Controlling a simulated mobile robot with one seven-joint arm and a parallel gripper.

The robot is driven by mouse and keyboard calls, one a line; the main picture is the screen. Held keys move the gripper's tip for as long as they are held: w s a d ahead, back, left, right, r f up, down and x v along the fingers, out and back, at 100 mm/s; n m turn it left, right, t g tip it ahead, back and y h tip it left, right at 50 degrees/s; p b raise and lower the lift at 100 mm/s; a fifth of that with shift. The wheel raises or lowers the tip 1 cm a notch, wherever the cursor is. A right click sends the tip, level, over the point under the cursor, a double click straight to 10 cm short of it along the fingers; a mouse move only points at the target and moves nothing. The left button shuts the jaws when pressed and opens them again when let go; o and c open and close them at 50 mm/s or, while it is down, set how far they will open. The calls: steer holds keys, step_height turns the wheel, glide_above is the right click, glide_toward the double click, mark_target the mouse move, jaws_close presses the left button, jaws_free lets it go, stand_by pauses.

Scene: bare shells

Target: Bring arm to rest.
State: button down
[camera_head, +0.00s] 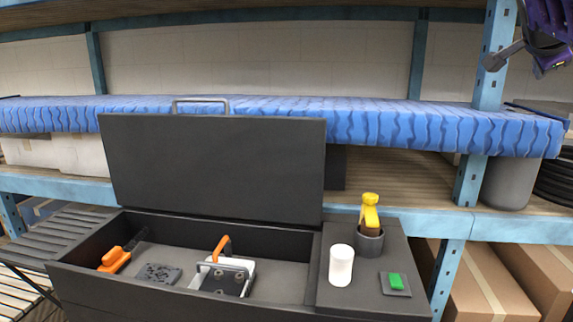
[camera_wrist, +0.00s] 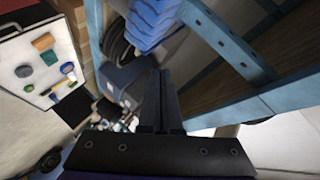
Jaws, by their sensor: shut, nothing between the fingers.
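In the wrist view my gripper (camera_wrist: 168,72) points away from the lens, its two dark fingers shut together with nothing between them. In the head view only a purple and dark part of my arm shows at the top right corner, beside the blue shelf post. The fingertips are not clear there. My gripper is well apart from the open black box (camera_head: 190,305) below and to the left. The box's lid (camera_head: 212,165) stands upright.
The box holds orange-handled tools. A blue padded shelf (camera_head: 400,125) runs behind. Cardboard boxes (camera_head: 485,285) stand lower right. A white board (camera_wrist: 45,60) shows in the wrist view.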

steer(key=s+d+r+m+h, duration=0.2)
steer(key=s+d+m, duration=0.2)
steer(key=d, duration=0.4)
steer(key=w+a+f+n+y, duration=0.1)
steer(key=a+f+n+y, duration=0.15)
steer(key=f, duration=0.45)
steer(key=a+f+n+y, duration=0.2)
steer(key=a+f+y, duration=0.1)
steer(key=f, duration=0.4)
steer(key=s+a+f+n+g+y, duration=0.1)
steer(key=s+a+f+n+y, duration=0.1)
steer(key=s+a+f+n, duration=0.4)
steer(key=s+a+f+n+g+y+p, duration=0.1)
steer(key=s+a+f+n, duration=0.5)
steer(key=a, duration=1)
steer(key=s+a+f+n+g+y+p, duration=0.1)
steer(key=s+a+f+n, duration=0.5)
steer(key=a, duration=0.6)
steer(key=shift+s+n+g+y, duration=0.7)
steer(key=shift+s+n+y, duration=0.1)
steer(key=shift+n+y, duration=0.2)
steer(key=shift+r, duration=0.1)
